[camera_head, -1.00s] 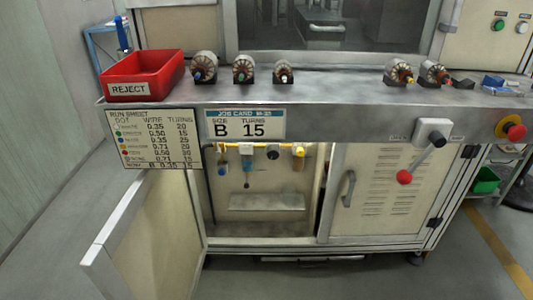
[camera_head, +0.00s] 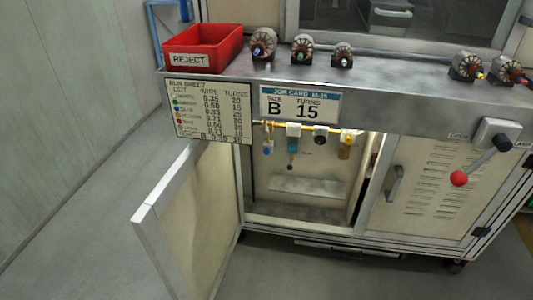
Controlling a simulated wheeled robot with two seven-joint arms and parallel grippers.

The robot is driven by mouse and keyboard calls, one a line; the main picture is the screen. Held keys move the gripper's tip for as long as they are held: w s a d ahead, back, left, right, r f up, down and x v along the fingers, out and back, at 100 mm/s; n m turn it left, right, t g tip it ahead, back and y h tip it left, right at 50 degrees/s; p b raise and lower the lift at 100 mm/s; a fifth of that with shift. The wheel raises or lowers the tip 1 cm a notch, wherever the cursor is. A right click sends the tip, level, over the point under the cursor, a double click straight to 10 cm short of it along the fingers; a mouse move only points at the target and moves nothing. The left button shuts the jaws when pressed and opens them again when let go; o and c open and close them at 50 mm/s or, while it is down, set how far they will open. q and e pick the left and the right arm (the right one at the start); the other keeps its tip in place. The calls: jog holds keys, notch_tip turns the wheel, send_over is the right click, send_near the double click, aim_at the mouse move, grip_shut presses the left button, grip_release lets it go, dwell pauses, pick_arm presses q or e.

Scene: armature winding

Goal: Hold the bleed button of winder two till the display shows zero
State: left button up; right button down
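The winder bench (camera_head: 420,118) stands ahead, its left cabinet door (camera_head: 190,215) swung open. Inside, a yellow air line (camera_head: 275,125) runs across the top with several fittings hanging from it. They include a blue-ended fitting (camera_head: 267,147), a grey unit with a blue part (camera_head: 292,145), a dark round one (camera_head: 320,135) that may be a gauge, and an amber bowl (camera_head: 345,150). I cannot make out a bleed button or a display reading at this size. Neither of my grippers shows in the view.
A red REJECT bin (camera_head: 203,48) and several armatures (camera_head: 302,48) stand on the bench top. A lever with a red knob (camera_head: 459,178) juts from the front at right. The right cabinet door (camera_head: 430,190) is shut. Floor (camera_head: 90,230) at left is clear.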

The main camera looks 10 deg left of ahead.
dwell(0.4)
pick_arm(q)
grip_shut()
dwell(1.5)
